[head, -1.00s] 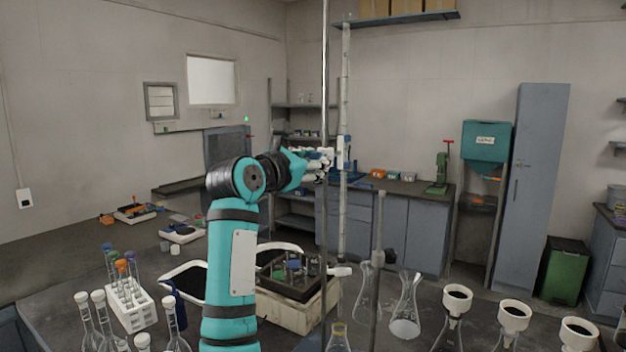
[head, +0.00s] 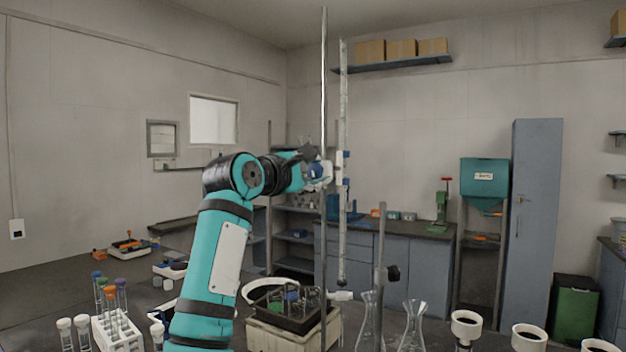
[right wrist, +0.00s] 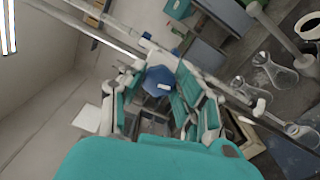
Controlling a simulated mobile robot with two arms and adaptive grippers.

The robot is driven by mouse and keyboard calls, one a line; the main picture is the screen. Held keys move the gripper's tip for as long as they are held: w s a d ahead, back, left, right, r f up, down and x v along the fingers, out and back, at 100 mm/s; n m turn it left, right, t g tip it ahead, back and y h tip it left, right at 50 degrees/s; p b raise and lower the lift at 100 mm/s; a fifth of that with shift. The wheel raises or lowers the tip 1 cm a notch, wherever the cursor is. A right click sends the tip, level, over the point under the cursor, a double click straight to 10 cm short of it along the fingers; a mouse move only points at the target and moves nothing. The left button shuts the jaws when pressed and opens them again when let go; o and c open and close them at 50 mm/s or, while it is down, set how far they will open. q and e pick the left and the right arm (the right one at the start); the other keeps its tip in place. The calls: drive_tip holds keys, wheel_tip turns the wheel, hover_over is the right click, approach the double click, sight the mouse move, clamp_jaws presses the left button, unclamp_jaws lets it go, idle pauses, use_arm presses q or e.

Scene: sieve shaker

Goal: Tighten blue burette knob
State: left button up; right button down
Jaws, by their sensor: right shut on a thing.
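The burette (head: 342,100) is a tall, clear graduated tube, upright beside a thin metal stand rod (head: 324,80). A white clamp with blue parts joins it near the middle. The blue knob (right wrist: 158,81) shows between the fingers in the right wrist view. My right gripper (head: 322,172) is at the clamp height, beside the rod, and shut on the blue knob. The fingers hide much of the knob in the head view. My left gripper is not in view.
A second, shorter rod (head: 380,260) with a dark clamp stands to the right. Glass flasks (head: 411,325) stand at the front right, and a white rack (head: 116,325) with several capped tubes at the front left. A dark tray (head: 290,315) sits below the arm.

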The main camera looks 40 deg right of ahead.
drive_tip(key=shift+m+b, duration=0.35)
drive_tip(key=shift+m, duration=0.85)
drive_tip(key=c, duration=0.9)
unclamp_jaws()
drive_tip(key=shift+f, duration=0.1)
drive_tip(key=shift+c, duration=0.2)
drive_tip(key=shift+a, duration=0.1)
drive_tip(key=v, duration=0.7)
drive_tip(key=shift+a, duration=0.1)
